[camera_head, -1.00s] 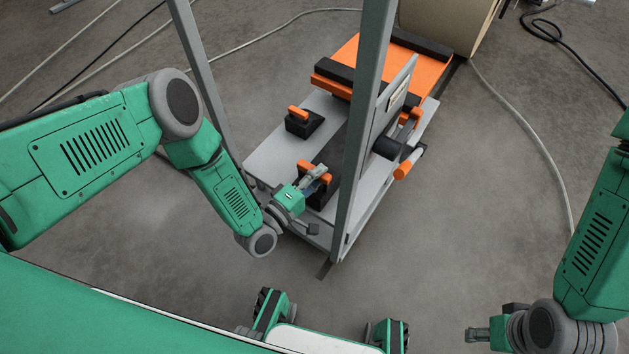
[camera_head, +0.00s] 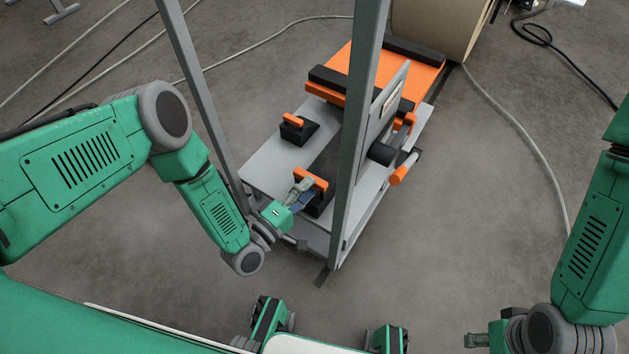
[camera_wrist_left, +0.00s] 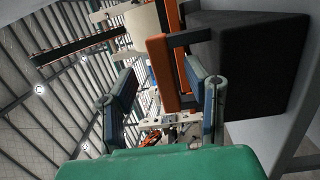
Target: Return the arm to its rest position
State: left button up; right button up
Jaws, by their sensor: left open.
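My left arm reaches in from the left in the head view. Its gripper (camera_head: 302,193) is at the near orange-handled black block (camera_head: 318,204) on the grey cart (camera_head: 268,168). In the left wrist view the gripper (camera_wrist_left: 165,105) is open, with its two fingers apart and the orange handle (camera_wrist_left: 168,72) showing between and beyond them. The black block (camera_wrist_left: 245,65) fills the right side there. I cannot tell whether a finger touches the handle. My right gripper (camera_head: 477,340) is at the bottom right of the head view, away from the cart; its fingertips are too small to read.
Grey upright posts (camera_head: 357,130) of a frame stand close to my left gripper. A second orange-handled block (camera_head: 299,128) and an orange platform (camera_head: 360,75) are further back. A large tan roll (camera_head: 435,25) stands behind. Cables (camera_head: 520,130) lie on the otherwise open floor.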

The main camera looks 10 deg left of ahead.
pick_arm(q)
jog(key=v, duration=0.8)
jog(key=shift+s+a, duration=0.2)
jog(key=shift+s, duration=0.2)
jog(key=shift+d, duration=0.1)
